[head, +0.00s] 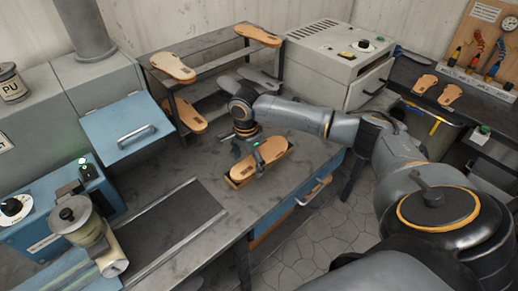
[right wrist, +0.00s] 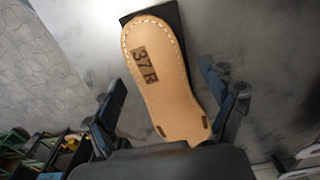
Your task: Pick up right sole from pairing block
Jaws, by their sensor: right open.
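The right sole (right wrist: 160,75) is tan with a stitched edge and a dark "37 R" mark. In the right wrist view it lies between the two spread fingers of my right gripper (right wrist: 167,103), with a gap on each side. In the head view the sole (head: 270,152) rests on the pairing block (head: 232,184) on the workbench, and my right gripper (head: 256,158) is directly over it, partly covering it. The gripper is open and holds nothing. A dark edge of the block (right wrist: 174,14) shows behind the sole's toe. My left gripper is out of view.
A tiered rack (head: 212,66) with several soles stands behind the block. A grey machine (head: 335,65) is at the back right. A dark belt or plate (head: 170,230) lies left of the block. The bench (head: 215,155) is bare around it.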

